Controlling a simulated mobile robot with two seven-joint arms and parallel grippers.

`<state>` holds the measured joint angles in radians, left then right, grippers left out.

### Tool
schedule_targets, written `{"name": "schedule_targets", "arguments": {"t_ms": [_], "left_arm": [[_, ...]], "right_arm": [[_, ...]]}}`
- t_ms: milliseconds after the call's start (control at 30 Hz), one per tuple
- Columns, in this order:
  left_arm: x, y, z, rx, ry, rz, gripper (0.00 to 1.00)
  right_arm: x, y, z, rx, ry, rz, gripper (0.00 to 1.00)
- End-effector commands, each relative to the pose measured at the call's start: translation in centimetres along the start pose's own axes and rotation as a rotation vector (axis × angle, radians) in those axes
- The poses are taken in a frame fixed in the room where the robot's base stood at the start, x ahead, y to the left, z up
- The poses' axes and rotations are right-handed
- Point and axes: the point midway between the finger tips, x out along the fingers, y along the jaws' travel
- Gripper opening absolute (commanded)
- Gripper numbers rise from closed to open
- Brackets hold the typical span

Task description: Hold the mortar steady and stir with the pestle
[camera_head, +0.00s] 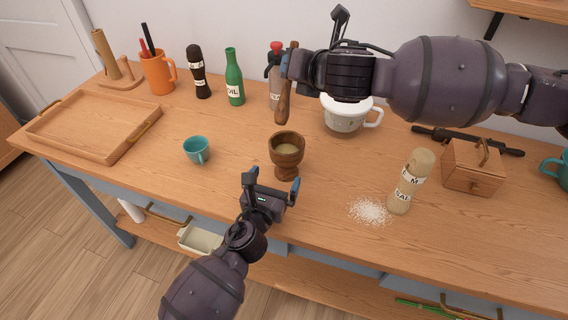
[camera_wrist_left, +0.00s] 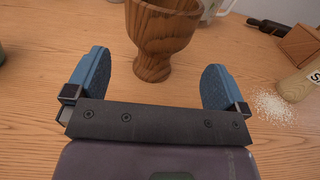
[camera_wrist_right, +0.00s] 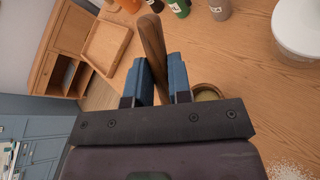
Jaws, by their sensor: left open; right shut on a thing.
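The wooden mortar (camera_head: 287,158) stands upright on the table, with something pale yellowish inside its bowl. It also shows in the left wrist view (camera_wrist_left: 160,35), ahead of and between the open fingers. My left gripper (camera_head: 271,183) is open just in front of the mortar, with its blue fingertips apart on either side, not closed on it. My right gripper (camera_head: 290,62) is shut on the wooden pestle (camera_head: 284,105) and holds it above the table, behind and above the mortar. In the right wrist view the pestle (camera_wrist_right: 152,45) sits between the blue fingers, and the mortar (camera_wrist_right: 207,93) is partly hidden.
A teal cup (camera_head: 196,150) stands left of the mortar. A white pot (camera_head: 345,117) is behind right. A tray (camera_head: 70,140), green bottle (camera_head: 235,80) and wooden box (camera_head: 473,170) are further off.

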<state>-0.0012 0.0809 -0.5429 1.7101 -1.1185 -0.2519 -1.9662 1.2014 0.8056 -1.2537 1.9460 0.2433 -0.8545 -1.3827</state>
Motion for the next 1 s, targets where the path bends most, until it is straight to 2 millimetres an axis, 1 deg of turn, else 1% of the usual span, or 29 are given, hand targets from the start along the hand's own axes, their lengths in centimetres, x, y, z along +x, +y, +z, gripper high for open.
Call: {"name": "schedule_targets", "arguments": {"t_ms": [400,500,700,900,1000], "left_arm": [[0.0,0.0,-2.6,-0.001,0.002,0.001,1.00],[1.9,0.0,-2.4,-0.001,-0.003,0.000,1.00],[5.0,0.0,-2.4,0.000,-0.003,-0.001,1.00],[6.9,0.0,-2.4,0.001,-0.002,-0.001,1.00],[7.3,0.0,-2.5,0.001,-0.001,0.000,1.00]], "right_arm": [[0.0,0.0,0.0,0.000,0.000,0.000,0.00],[0.0,0.0,0.0,0.000,0.000,0.000,0.00],[0.0,0.0,0.0,0.000,0.000,0.000,0.00],[0.0,0.0,0.0,0.000,0.000,0.000,0.00],[0.0,0.0,0.0,0.000,0.000,0.000,0.00]]}}
